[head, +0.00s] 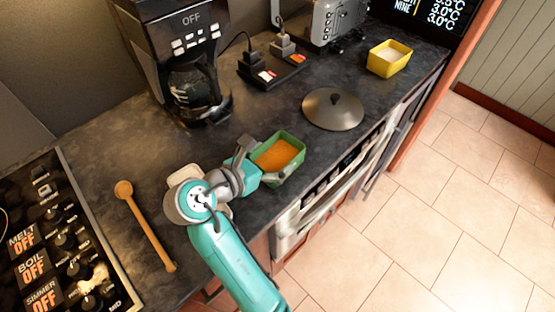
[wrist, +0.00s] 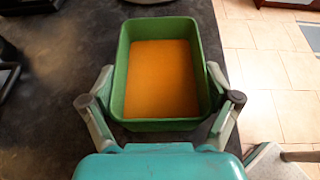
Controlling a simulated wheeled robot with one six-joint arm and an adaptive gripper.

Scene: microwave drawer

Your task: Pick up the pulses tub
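The pulses tub looks to be the green open tub (head: 297,148) with orange contents, at the counter's front edge in the head view. In the wrist view the green tub (wrist: 117,60) sits upright and centred. My gripper (wrist: 160,90) has one finger along each side of it, and both fingers look to be against its walls. In the head view my gripper (head: 262,165) reaches the tub from the left. The tub's underside is hidden, so I cannot tell whether it touches the counter.
A round dark lid (head: 333,109) lies behind the tub to the right. A yellow tub (head: 389,58) with white contents stands farther back. A coffee maker (head: 180,50) stands at the back left. A wooden spoon (head: 147,228) and a hob (head: 60,235) are left of my arm.

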